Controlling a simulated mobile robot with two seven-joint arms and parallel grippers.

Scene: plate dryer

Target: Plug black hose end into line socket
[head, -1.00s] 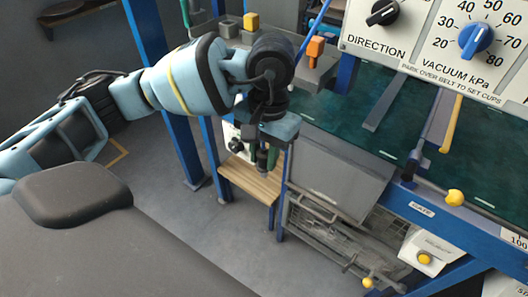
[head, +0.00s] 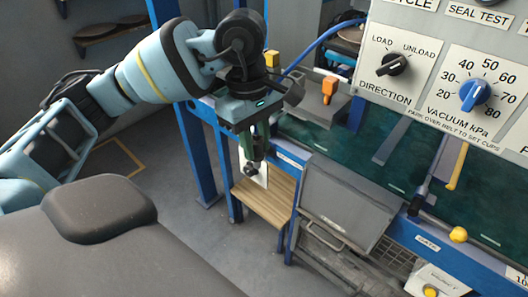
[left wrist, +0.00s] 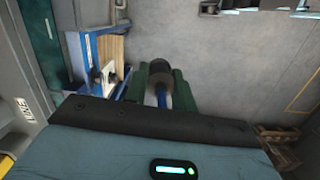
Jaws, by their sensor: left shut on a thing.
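My left gripper (head: 256,150) points down above the small wooden shelf. In the left wrist view its green fingers (left wrist: 158,84) are shut on the black hose end (left wrist: 162,70), with blue hose showing between them. A small white panel with a dark round fitting, perhaps the line socket, stands by the shelf. The panel (head: 263,177) is partly hidden behind the gripper in the head view. In the left wrist view a white plate (left wrist: 106,76) with a dark fitting is left of the hose end, apart from it. My right gripper is not in view.
The wooden shelf (head: 264,204) sits between blue posts (head: 200,150). A grey sloping cover (head: 343,207) and the control panel (head: 440,75) are to the right. A blue hose (head: 325,35) runs behind. Open floor (head: 180,215) lies to the left.

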